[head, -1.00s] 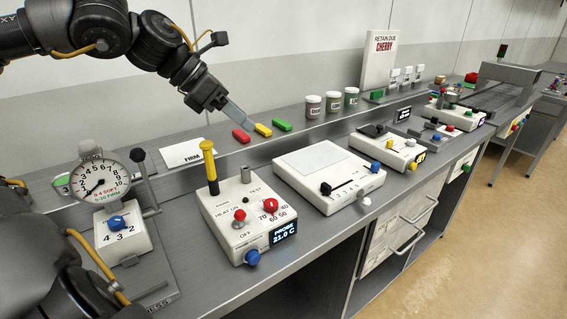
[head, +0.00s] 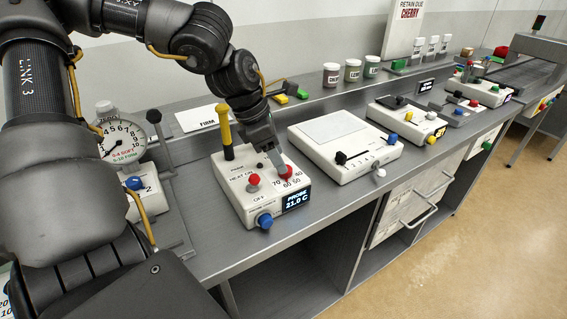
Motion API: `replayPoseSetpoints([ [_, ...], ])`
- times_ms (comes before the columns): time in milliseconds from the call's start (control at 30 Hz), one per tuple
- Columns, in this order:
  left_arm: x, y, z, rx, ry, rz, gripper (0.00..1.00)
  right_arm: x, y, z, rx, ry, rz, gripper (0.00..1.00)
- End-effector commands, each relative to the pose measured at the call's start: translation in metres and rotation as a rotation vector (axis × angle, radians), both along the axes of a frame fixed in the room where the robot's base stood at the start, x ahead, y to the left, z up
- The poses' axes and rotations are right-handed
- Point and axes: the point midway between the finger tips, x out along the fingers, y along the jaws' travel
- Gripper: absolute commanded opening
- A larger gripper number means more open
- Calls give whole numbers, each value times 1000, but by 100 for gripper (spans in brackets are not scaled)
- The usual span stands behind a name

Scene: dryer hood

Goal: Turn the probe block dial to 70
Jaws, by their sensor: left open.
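The probe block (head: 238,202) is a white box on the bench, left of the middle in the head view. Its red dial (head: 287,173) sits on the right of its top, among numbers including 70, 60 and 50. The dial's pointer is too small and covered to read. My left gripper (head: 278,166) reaches down from above, with its open fingers at the dial and partly covering it. I cannot tell whether they touch it. The display (head: 297,199) reads PROBE 21.0 C. My right gripper is not in view.
A yellow-handled probe (head: 224,125) stands upright close left of my gripper. A red-capped heat switch (head: 253,181) and a blue knob (head: 264,220) are also on the block. A dial gauge (head: 122,140) is to the left, and a white flat-topped device (head: 345,145) to the right.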

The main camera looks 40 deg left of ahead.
Motion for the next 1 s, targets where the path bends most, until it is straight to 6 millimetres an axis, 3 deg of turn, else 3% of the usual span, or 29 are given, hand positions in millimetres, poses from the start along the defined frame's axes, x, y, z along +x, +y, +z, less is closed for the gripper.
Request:
replayPoseSetpoints([
  [233,8,-7,-26,0,2,1,52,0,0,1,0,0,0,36],
  [633,10,-8,-31,-1,-2,0,51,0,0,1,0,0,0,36],
  [933,10,-9,-31,-1,-1,0,11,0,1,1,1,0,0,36],
  [1000,10,-12,-31,0,-1,-2,7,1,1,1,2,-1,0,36],
])
